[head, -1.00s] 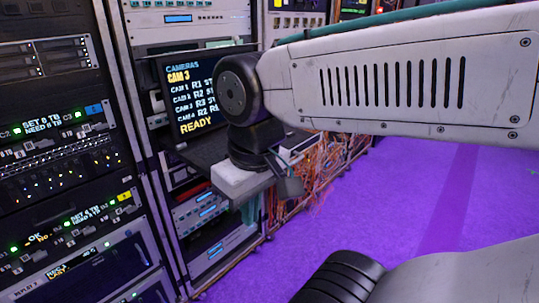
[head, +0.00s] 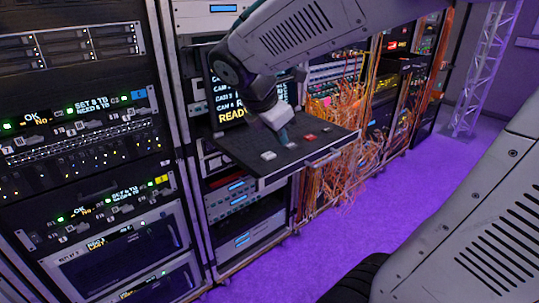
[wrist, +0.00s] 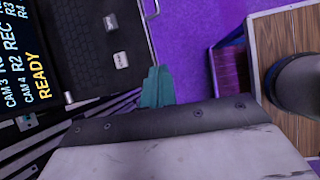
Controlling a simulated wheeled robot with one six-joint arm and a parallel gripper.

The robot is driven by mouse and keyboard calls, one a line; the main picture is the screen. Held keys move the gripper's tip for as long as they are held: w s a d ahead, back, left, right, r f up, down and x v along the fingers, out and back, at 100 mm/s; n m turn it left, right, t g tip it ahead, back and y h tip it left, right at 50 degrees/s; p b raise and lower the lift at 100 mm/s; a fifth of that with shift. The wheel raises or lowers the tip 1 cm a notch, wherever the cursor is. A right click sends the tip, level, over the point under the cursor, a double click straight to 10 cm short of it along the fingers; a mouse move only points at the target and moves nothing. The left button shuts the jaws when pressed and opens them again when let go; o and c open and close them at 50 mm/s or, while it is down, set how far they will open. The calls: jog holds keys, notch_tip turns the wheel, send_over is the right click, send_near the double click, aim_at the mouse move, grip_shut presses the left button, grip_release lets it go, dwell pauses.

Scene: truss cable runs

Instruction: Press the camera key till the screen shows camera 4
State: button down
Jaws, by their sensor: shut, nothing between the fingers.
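The screen (head: 222,95) stands behind the key tray, partly hidden by my arm. It shows camera rows and a yellow READY; its top line is hidden. The wrist view shows two pale keys, one small-lettered (wrist: 120,57), too small to read. My gripper (head: 288,140) is shut and empty above the tray, between the pale and red keys.
Rack units with lit panels (head: 85,130) fill the left. Orange cables (head: 345,125) hang from the racks to the right, behind the tray. The purple floor (head: 350,225) in front is open. A lattice truss (head: 480,75) stands at the far right.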

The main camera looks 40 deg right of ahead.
aim_at(266, 156)
jog(key=w+d+n+t+h, duration=0.1)
jog(key=w+d+n+h, duration=0.2)
jog(key=w+n, duration=0.8)
jog(key=shift+w+d+f+n, duration=0.2)
jog(key=shift+w+d+n, duration=0.15)
jog(key=shift+d+n, duration=0.55)
jog(key=shift+d, duration=0.15)
jog(key=shift+f, duration=4.45)
jog(key=shift+f, duration=0.15)
jog(key=shift+f, duration=0.25)
jog(key=shift+f, duration=0.4)
jog(key=shift+r, duration=0.85)
